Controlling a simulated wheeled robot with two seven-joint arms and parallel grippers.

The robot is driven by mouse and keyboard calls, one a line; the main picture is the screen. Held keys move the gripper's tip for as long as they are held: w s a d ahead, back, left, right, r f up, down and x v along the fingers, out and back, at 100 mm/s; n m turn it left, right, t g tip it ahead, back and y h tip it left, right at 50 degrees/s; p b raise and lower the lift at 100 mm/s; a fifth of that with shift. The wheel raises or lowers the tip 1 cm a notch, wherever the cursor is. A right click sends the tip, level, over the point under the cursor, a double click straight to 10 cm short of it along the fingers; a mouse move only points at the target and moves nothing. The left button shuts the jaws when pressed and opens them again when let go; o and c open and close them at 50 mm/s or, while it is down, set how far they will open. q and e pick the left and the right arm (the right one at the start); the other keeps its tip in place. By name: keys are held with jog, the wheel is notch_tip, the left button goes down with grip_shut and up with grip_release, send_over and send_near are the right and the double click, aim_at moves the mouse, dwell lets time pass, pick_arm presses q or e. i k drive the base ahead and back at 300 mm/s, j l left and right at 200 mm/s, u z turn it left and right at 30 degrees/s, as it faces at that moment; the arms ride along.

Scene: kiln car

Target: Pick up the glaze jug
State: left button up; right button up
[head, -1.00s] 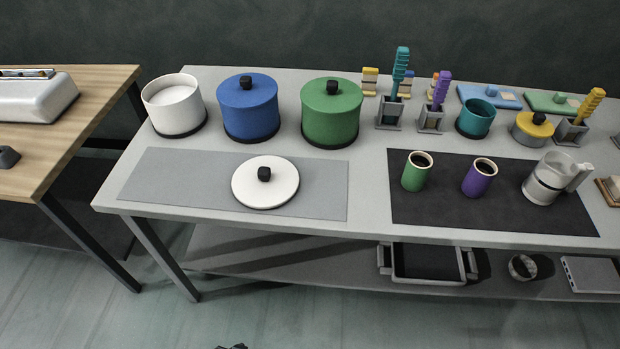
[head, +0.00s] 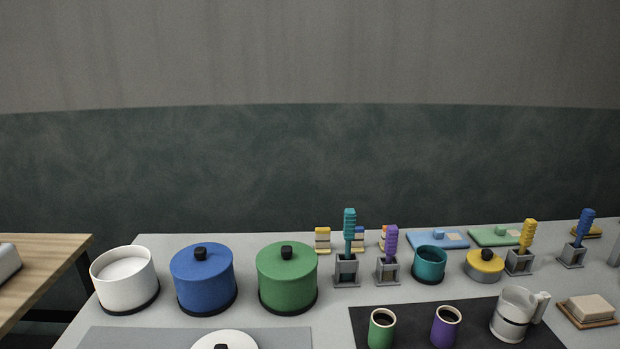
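Neither of my grippers shows in the head view.
A white pot (head: 125,281), a lidded blue pot (head: 203,280) and a lidded green pot (head: 287,279) stand at left. A teal pot (head: 429,265), a yellow-lidded pot (head: 484,265) and brush holders stand behind the jug. A soap-like block on a tray (head: 588,309) lies to its right.

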aim_at(517, 307)
jog(key=z, duration=1.4)
